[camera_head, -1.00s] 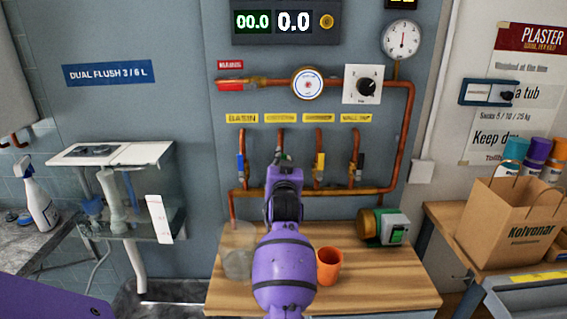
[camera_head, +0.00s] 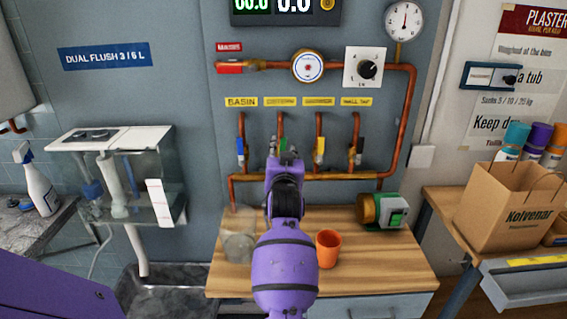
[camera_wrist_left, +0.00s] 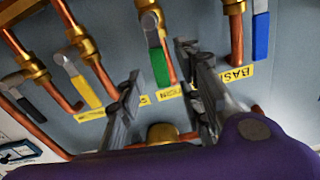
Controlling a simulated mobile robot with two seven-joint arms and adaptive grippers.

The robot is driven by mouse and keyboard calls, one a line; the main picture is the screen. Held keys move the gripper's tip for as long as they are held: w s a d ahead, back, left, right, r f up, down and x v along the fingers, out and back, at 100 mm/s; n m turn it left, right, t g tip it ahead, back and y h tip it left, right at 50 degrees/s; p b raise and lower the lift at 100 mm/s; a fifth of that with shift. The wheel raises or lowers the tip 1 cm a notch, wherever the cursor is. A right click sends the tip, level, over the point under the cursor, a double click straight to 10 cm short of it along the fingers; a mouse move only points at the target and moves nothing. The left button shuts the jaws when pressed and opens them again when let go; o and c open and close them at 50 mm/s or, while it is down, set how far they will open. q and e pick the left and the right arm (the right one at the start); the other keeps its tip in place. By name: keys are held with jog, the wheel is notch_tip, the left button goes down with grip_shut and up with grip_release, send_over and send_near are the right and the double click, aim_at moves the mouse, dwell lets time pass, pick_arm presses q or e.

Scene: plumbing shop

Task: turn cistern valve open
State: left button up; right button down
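The cistern valve has a green lever (camera_wrist_left: 158,60) on a copper pipe, second from the left below the "CISTERN" label (camera_head: 281,102). In the head view my left gripper (camera_head: 285,150) is in front of this valve and hides most of it. In the left wrist view my left gripper (camera_wrist_left: 165,100) is open, its two fingers apart. The green lever shows beyond the gap between the fingertips, and nothing is seen gripped. The wrist view shows the pipes roughly upside down. My right gripper is not in view.
A blue lever (camera_head: 240,148) is left of the cistern valve; a yellow lever (camera_head: 319,151) and a black lever are to the right. Copper piping (camera_head: 340,178) runs below. An orange cup (camera_head: 328,249) and a green-fronted device (camera_head: 390,212) stand on the wooden bench (camera_head: 375,262).

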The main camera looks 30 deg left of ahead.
pick_arm(q)
jog(key=v, duration=0.8)
jog(key=shift+d+f, duration=0.1)
jog(key=shift+d, duration=0.05)
